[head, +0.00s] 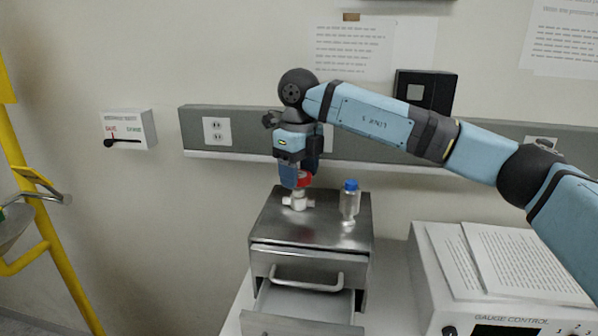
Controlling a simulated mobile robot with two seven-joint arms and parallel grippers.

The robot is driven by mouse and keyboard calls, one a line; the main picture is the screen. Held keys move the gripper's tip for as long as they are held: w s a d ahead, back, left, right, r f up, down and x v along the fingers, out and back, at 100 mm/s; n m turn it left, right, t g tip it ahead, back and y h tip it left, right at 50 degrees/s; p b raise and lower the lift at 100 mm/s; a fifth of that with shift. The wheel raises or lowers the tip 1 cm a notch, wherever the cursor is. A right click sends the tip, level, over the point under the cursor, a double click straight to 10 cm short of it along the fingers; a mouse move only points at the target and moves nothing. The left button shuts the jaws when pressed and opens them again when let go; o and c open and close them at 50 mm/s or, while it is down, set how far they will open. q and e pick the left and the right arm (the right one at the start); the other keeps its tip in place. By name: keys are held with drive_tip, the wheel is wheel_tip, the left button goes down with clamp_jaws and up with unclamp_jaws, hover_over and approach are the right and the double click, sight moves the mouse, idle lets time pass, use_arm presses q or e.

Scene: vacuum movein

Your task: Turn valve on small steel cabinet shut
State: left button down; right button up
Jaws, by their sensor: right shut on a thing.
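The small steel cabinet (311,237) stands in the lower middle of the head view, with a drawer pulled open at its front. On its top is a white valve body (298,202) with a red handle (304,179). My right gripper (301,177) reaches down from above and is shut on the red handle. The fingers hide part of the handle, so its exact angle cannot be told. My left gripper is not in view.
A clear bottle with a blue cap (350,205) stands beside the valve on the cabinet top. A gauge control box (432,287) with papers is at lower right. A yellow rail (50,235) is at far left. A wall box with a lever (128,130) hangs left.

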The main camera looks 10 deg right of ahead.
sight(299, 175)
drive_tip(key=shift+r, duration=0.1)
drive_tip(key=o, duration=0.9)
wheel_tip(299, 175, up, 14)
drive_tip(key=shift+f, duration=0.1)
